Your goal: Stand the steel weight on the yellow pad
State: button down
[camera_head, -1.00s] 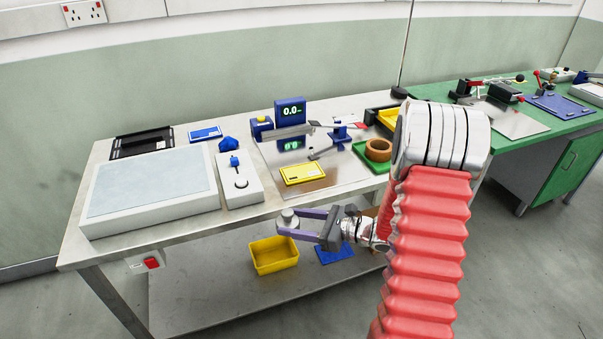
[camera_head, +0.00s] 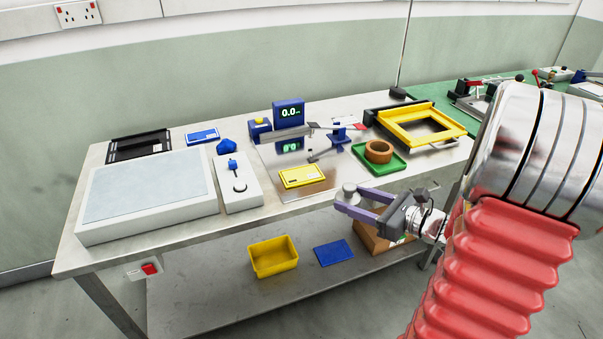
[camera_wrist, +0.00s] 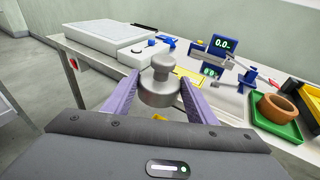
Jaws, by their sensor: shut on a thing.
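The steel weight (camera_head: 349,192) is a small grey cylinder with a knob on top. My gripper (camera_head: 352,203) is shut on it and holds it upright in front of the bench's front edge. In the wrist view the weight (camera_wrist: 159,86) sits between the two purple fingers. The yellow pad (camera_head: 303,176) lies flat on the steel plate near the front of the bench, to the left of and beyond my gripper. In the wrist view the pad (camera_wrist: 186,74) is partly hidden behind the weight and a finger.
A blue display (camera_head: 289,112) reading 0.0 and a lever arm (camera_head: 291,132) stand behind the pad. A green tray (camera_head: 394,164) with a brown ring (camera_head: 379,151) and a yellow frame (camera_head: 418,121) are to the right. A white control box (camera_head: 238,185) is to the left.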

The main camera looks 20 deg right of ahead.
aim_at(302, 175)
jog(key=i, duration=0.95)
